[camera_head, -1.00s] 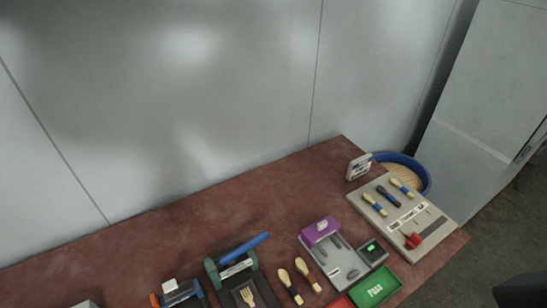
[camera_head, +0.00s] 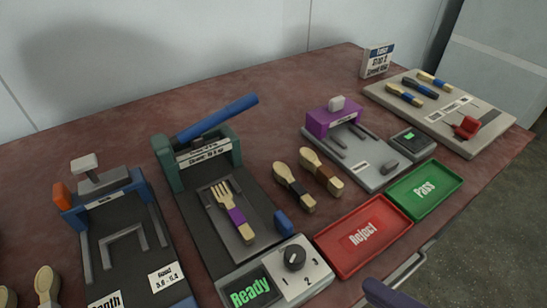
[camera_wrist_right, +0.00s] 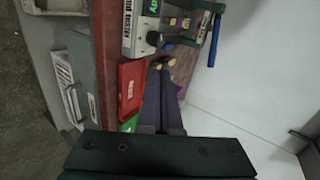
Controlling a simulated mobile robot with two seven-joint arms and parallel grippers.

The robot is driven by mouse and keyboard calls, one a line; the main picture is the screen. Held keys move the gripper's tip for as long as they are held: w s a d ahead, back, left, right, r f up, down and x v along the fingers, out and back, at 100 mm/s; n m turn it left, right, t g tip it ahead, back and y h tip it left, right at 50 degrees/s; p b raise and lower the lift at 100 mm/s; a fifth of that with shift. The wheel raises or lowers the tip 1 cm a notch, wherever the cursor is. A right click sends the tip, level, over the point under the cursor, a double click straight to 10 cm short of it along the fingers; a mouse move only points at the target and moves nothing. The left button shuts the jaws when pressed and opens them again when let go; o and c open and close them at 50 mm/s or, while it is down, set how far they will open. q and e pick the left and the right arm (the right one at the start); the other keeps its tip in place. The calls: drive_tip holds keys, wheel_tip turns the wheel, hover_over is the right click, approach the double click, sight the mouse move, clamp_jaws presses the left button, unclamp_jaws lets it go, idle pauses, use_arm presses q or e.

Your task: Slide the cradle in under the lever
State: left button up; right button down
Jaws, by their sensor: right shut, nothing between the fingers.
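The green press frame (camera_head: 168,172) stands at the middle left with its blue lever (camera_head: 217,117) raised and slanting up to the right. The grey cradle plate (camera_head: 243,246) lies on the dark bed in front of the frame, not under the lever. A wooden fork (camera_head: 231,206) with a purple band lies on it. A blue knob (camera_head: 284,222) stands by its right side. My right gripper (camera_head: 372,284) shows only partly at the bottom edge, apart from the cradle. In the right wrist view its purple fingers (camera_wrist_right: 158,92) are shut and empty. My left gripper is out of view.
The Ready box (camera_head: 273,275) with a dial stands in front of the press. The red Reject tray (camera_head: 338,263) and green Pass tray (camera_head: 404,198) lie to the right. Two wooden utensils (camera_head: 308,180) lie between the press and a purple fixture (camera_head: 331,119). A second press (camera_head: 72,215) stands left.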

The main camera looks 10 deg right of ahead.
wheel_tip(320, 180, down, 2)
drive_tip(key=f+m, duration=0.1)
drive_tip(key=b, duration=0.3)
approach(293, 228)
drive_tip(key=f, duration=0.1)
drive_tip(key=w+f, duration=0.1)
drive_tip(key=f, duration=0.1)
drive_tip(key=shift+w+a+f, duration=0.15)
drive_tip(key=shift+a+f, duration=0.15)
drive_tip(key=shift+f, duration=0.1)
drive_tip(key=w, duration=0.1)
drive_tip(key=w+a, duration=0.1)
drive_tip(key=w, duration=0.1)
drive_tip(key=shift+r, duration=0.1)
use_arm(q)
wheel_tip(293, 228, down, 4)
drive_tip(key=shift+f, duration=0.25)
use_arm(e)
drive_tip(key=shift+w+a, duration=0.1)
drive_tip(key=shift+w, duration=0.25)
